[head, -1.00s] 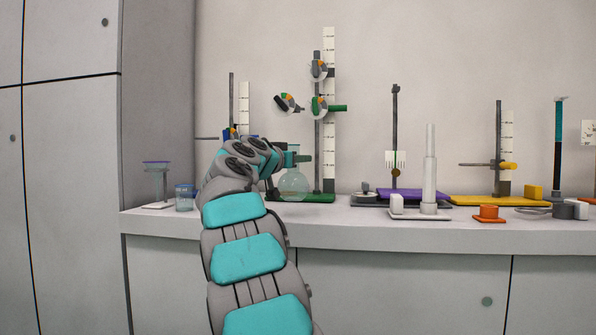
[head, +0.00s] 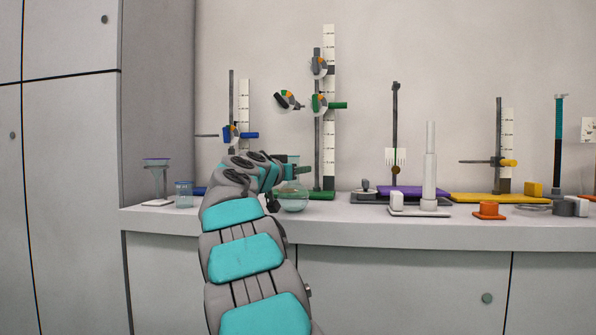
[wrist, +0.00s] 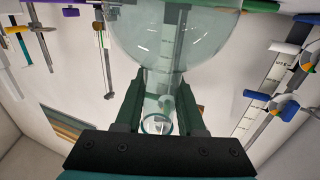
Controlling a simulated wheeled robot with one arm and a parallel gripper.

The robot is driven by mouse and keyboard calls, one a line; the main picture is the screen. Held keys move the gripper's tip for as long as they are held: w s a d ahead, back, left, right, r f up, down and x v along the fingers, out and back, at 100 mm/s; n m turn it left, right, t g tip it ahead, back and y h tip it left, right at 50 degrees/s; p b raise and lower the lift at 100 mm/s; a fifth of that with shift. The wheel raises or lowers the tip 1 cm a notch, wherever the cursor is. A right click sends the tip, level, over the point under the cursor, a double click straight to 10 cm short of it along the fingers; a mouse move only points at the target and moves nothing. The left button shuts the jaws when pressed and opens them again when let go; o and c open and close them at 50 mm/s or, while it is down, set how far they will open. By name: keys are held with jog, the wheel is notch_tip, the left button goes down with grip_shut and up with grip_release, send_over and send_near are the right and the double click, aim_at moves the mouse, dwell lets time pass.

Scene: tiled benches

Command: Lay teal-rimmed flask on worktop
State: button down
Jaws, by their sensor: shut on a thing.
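The teal-rimmed flask (head: 294,196) is clear glass with a round body and a narrow neck. It is upright at the front of the worktop (head: 340,231), before the green-based stand. My gripper (head: 296,170) is shut on its neck. In the wrist view, the flask's round body (wrist: 178,45) fills the top middle, and my gripper's dark green fingers (wrist: 165,108) lie on both sides of the neck, with the teal rim between them. The flask's bottom is close to the worktop; I cannot tell whether it touches. My forearm hides the worktop to its left.
A green-based stand (head: 318,130) with clamps rises behind the flask. A beaker (head: 184,196) and a glass vessel on a base (head: 157,182) stand left. A white cylinder on a base (head: 430,170) and an orange block (head: 489,211) stand right. Worktop between flask and cylinder is bare.

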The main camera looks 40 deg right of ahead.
jog(key=shift+f, duration=0.15)
jog(key=c, duration=0.5)
grip_release()
jog(key=shift+a+r, duration=0.1)
jog(key=shift+r, duration=0.1)
jog(key=b+v, duration=0.1)
jog(key=v, duration=1.1)
jog(key=shift+b, duration=0.35)
